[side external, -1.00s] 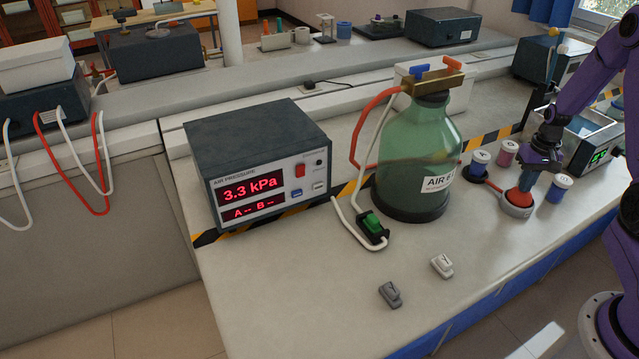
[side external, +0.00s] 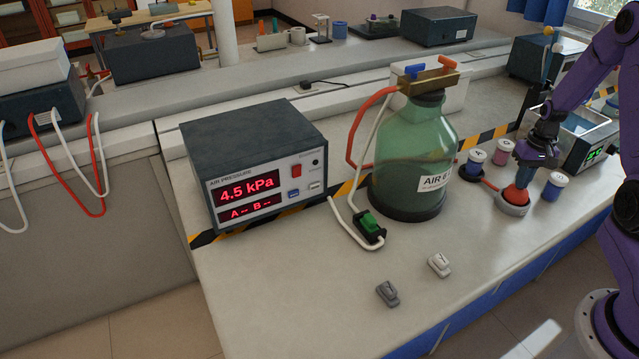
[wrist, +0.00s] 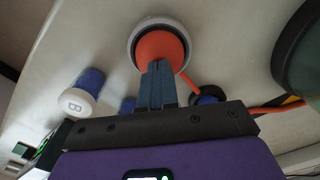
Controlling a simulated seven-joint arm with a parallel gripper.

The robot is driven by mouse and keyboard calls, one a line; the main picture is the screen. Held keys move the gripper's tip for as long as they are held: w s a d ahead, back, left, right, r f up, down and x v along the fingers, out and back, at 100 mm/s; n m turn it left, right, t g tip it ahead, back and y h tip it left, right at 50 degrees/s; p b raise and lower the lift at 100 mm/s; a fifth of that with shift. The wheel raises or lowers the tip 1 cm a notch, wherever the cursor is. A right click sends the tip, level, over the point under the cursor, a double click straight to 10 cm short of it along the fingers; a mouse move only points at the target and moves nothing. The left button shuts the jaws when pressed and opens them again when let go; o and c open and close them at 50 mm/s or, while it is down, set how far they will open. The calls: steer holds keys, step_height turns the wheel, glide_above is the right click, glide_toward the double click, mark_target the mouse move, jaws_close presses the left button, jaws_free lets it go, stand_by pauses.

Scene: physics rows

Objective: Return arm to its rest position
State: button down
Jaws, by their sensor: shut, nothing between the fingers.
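My purple arm reaches in from the right in the side external view, with my gripper (side external: 524,180) pointing down at an orange-red dome (side external: 514,194) in a pale round base. In the wrist view my gripper (wrist: 158,68) has its blue-grey fingers together at the edge of the orange dome (wrist: 160,45). The fingers hold nothing and appear to touch the dome. The pressure box (side external: 254,155) reads 4.5 kPa, with dashes after A and B. The green glass bottle (side external: 415,150) stands left of the dome.
Small lidded jars stand around the dome, including a blue one (side external: 555,187) and a pink one (side external: 502,152). A green switch (side external: 370,224) and two small clips (side external: 388,293) lie on the bench. A water bath (side external: 588,140) stands behind my gripper. The front bench is mostly clear.

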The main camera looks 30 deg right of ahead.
steer(key=shift+r, duration=0.55)
steer(key=shift+f, duration=0.1)
stand_by(0.6)
steer(key=shift+f, duration=1.6)
steer(key=shift+r, duration=1.7)
steer(key=shift+f, duration=0.1)
